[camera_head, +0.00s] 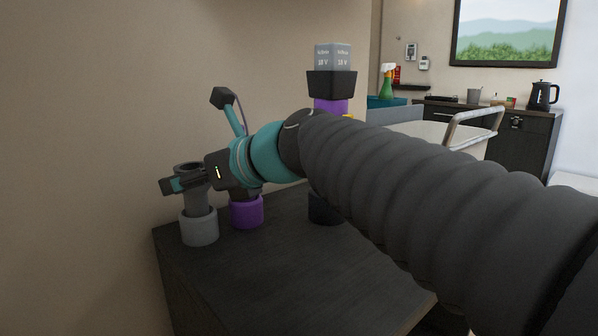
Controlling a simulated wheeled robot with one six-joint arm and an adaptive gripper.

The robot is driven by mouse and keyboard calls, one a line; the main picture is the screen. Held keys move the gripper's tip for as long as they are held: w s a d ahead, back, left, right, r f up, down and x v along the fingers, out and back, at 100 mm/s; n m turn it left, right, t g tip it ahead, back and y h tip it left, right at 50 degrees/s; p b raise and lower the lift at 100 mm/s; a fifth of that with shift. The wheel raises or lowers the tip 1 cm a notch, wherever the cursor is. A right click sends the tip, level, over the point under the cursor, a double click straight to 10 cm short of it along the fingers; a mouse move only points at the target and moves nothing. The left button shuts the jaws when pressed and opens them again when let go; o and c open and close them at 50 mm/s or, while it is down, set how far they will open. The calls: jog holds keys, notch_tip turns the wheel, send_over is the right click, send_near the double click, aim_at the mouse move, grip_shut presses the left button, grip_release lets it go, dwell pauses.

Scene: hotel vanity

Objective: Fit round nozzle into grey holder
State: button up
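The round nozzle (197,202) is a grey upright tube with a wider round, open top. Its lower end meets the mouth of the grey holder (200,230), a short light-grey cup near the left end of the dark counter. The nozzle looks upright and in line with the holder; how deep it sits in the cup cannot be told. My gripper (186,182) reaches in from the right and appears shut on the nozzle just below its top. The near dark finger with a teal pad crosses in front of the nozzle; the far finger is mostly hidden.
A purple holder (247,211) stands close to the right of the grey one, partly behind my wrist. Behind my arm, a purple-and-black tool (332,85) with an 18 V battery stands above a dark holder (325,210). The wall is close behind; the counter's front (290,280) is clear.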

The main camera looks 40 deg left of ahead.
jog(key=shift+d, duration=0.1)
jog(key=v, duration=1.2)
